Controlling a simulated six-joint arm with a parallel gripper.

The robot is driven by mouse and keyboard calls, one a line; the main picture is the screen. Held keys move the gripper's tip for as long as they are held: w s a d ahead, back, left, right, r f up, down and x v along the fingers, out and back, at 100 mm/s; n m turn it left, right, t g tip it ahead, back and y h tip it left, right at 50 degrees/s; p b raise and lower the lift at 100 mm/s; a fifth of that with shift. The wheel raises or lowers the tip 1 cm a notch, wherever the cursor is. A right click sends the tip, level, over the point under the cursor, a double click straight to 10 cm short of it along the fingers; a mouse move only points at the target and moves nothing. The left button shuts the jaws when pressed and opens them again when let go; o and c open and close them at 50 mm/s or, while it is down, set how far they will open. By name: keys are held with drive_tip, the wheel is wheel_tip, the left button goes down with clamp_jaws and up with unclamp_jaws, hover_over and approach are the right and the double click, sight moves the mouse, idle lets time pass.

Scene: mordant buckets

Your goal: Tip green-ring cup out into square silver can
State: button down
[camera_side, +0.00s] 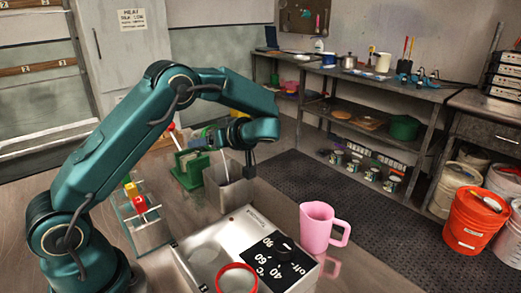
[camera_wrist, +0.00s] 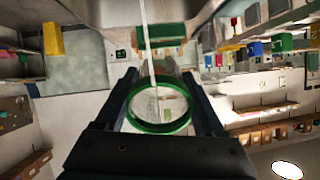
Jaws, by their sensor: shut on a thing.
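My gripper (camera_side: 222,136) is shut on the green-ring cup and holds it tilted above the square silver can (camera_side: 236,191). In the side view the cup is small and partly hidden by my gripper. In the wrist view the cup's green ring (camera_wrist: 160,128) sits between the two dark fingers, with its round opening towards the camera. A thin pale streak, like a pouring stream, runs from the cup down to the can's open top in the side view. It also shows in the wrist view. The can's inside is mostly hidden.
A silver hotplate box (camera_side: 262,222) with a black dial panel and a red-rimmed vessel (camera_side: 237,279) stands in front. A pink jug (camera_side: 318,226) is at its right. A green block stand (camera_side: 188,168) is behind the can; a rack with coloured knobs (camera_side: 141,205) is left.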

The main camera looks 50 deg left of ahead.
drive_tip(key=shift+f+y, duration=0.35)
drive_tip(key=shift+y, duration=0.45)
idle(0.4)
drive_tip(key=shift+w+d+r+y, duration=0.1)
drive_tip(key=shift+d+r+y, duration=0.25)
drive_tip(key=shift+d+y, duration=0.4)
idle(0.5)
drive_tip(key=shift+d+r+g+y, duration=0.15)
drive_tip(key=shift+r+g+y, duration=0.15)
drive_tip(key=shift+r+y, duration=0.75)
idle(0.4)
